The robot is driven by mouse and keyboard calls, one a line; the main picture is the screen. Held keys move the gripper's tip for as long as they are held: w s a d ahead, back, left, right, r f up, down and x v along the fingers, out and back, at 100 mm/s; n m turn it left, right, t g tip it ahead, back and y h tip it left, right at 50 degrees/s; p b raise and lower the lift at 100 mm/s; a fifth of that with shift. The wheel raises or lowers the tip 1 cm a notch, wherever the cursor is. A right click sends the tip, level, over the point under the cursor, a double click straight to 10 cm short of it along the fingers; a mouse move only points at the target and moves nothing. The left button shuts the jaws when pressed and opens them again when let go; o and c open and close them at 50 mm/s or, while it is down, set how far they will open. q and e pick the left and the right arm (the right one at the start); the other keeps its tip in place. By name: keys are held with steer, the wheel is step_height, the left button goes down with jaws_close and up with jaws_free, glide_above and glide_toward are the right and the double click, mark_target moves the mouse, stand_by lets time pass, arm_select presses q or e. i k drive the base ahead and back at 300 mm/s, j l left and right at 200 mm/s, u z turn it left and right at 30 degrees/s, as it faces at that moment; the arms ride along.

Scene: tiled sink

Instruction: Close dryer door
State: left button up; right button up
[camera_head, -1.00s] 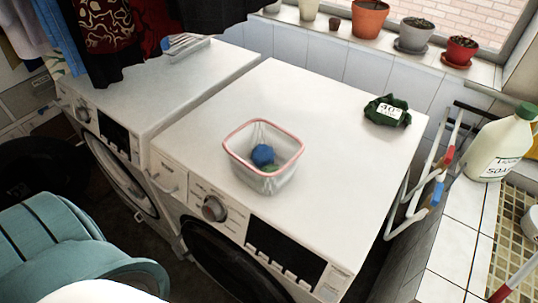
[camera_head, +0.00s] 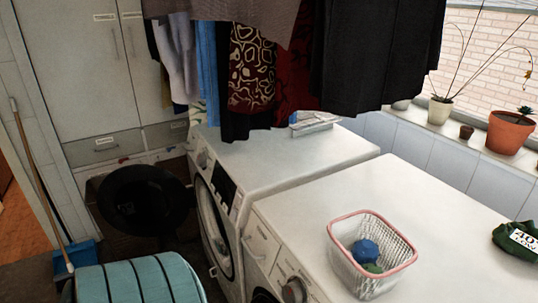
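Two white front-loading machines stand side by side. The farther one (camera_head: 262,160) has a round dark door (camera_head: 145,202) standing open, swung out to the left, away from its front. Its round opening (camera_head: 212,232) shows edge-on. I cannot tell from the frames which one is the dryer. Neither of my grippers is in view.
A teal striped hamper-like object (camera_head: 138,280) stands on the floor in front of the open door. A wire basket (camera_head: 345,262) with balls sits on the nearer machine. Clothes (camera_head: 375,50) hang above. A cabinet (camera_head: 90,70) and broom (camera_head: 38,180) are at left.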

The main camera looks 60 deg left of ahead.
mark_target(146, 201)
steer(key=k+j+u, duration=0.1)
steer(key=j+u, duration=0.2)
steer(key=j, duration=0.75)
steer(key=j+u, duration=0.25)
steer(key=j, duration=0.8)
steer(key=i+j+u, duration=0.1)
steer(key=j+u, duration=0.2)
steer(key=j, duration=0.75)
